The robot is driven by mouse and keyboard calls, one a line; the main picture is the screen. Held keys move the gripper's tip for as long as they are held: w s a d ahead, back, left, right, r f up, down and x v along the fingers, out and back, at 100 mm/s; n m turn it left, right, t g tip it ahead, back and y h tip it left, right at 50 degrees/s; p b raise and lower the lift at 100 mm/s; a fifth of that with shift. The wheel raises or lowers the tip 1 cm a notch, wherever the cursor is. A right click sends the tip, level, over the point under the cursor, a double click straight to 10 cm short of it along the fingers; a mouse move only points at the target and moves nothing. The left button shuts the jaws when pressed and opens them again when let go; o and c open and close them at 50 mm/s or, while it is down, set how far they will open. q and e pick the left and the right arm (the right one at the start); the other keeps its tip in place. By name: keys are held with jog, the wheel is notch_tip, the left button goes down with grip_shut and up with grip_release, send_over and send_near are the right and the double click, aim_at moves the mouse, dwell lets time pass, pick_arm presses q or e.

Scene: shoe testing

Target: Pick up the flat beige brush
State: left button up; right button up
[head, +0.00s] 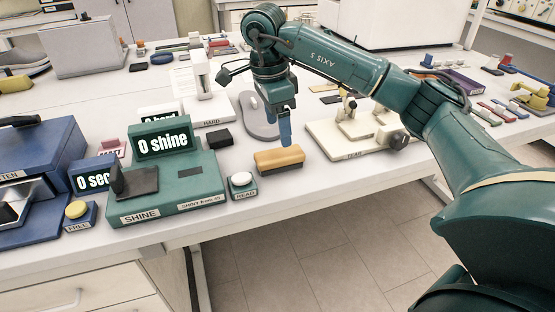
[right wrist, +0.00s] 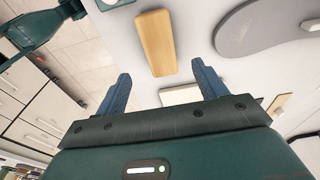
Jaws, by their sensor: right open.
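The flat beige brush (head: 279,155) lies on the white table near its front edge, with its tan back up and a dark underside showing along the front. It also shows in the right wrist view (right wrist: 155,43), just beyond and between the fingertips. My right gripper (head: 285,138) points down above the table, close behind the brush in the head view. In the right wrist view my right gripper (right wrist: 160,72) has its two blue fingers wide apart with nothing between them. My left gripper cannot be made out in either view.
A green shine tester (head: 168,190) and a white-topped read button (head: 242,183) stand left of the brush. A small black block (head: 218,137) and a grey sole-shaped piece (head: 258,117) lie behind it. A cream tear tester (head: 350,140) stands to the right.

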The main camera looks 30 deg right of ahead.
aim_at(280, 153)
jog(key=f, duration=0.8)
jog(key=shift+d+f+p, duration=0.2)
jog(key=shift+d+p, duration=0.05)
jog(key=shift+p, duration=0.15)
jog(key=shift+c, duration=0.4)
jog(key=c, duration=1)
notch_tip(280, 153, up, 10)
jog(key=shift+r, duration=0.1)
